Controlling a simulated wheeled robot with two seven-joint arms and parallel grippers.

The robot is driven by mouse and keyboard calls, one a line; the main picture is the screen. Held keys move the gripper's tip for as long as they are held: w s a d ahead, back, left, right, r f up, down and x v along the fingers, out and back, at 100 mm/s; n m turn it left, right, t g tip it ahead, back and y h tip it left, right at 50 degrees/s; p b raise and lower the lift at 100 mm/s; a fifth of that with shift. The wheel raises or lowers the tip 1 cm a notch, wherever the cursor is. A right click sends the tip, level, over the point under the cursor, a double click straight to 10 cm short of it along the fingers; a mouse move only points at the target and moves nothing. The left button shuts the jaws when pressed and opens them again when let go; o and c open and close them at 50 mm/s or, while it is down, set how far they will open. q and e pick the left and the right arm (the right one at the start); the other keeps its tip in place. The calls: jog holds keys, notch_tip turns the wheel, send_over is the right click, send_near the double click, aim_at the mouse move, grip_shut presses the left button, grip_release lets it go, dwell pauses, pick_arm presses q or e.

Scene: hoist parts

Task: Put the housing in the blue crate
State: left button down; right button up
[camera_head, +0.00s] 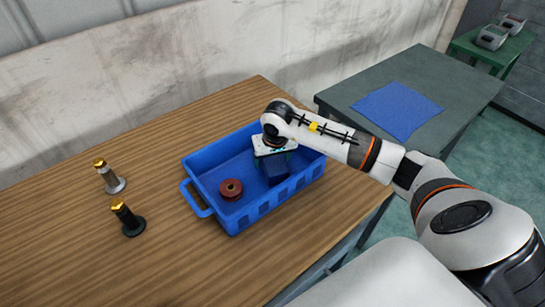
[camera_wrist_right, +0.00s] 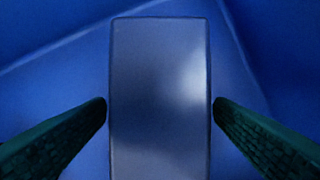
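The blue crate (camera_head: 249,211) stands on the wooden table. A dark blue block (camera_head: 276,168), which I take to be the housing, is inside the crate's right part. My right gripper (camera_head: 270,156) reaches down into the crate over this block; its fingers are mostly hidden in the head view. In the right wrist view the block (camera_wrist_right: 160,95) is a smooth, upright rectangle between the fingers (camera_wrist_right: 160,105). Both fingertips appear to touch its sides, so the gripper looks shut on it. Whether the block rests on the crate floor is unclear. My left gripper is not in view.
A dark red spool (camera_head: 231,189) lies in the crate, left of the block. Two gold-topped posts, one grey (camera_head: 110,178) and one black (camera_head: 128,217), stand on the table (camera_head: 70,262) left of the crate. A grey table with a blue mat (camera_head: 397,110) stands behind at right.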

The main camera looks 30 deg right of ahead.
aim_at(275, 164)
jog(key=shift+r, duration=0.25)
jog(key=b+v, duration=0.1)
jog(key=v, duration=1)
jog(key=shift+r, duration=0.35)
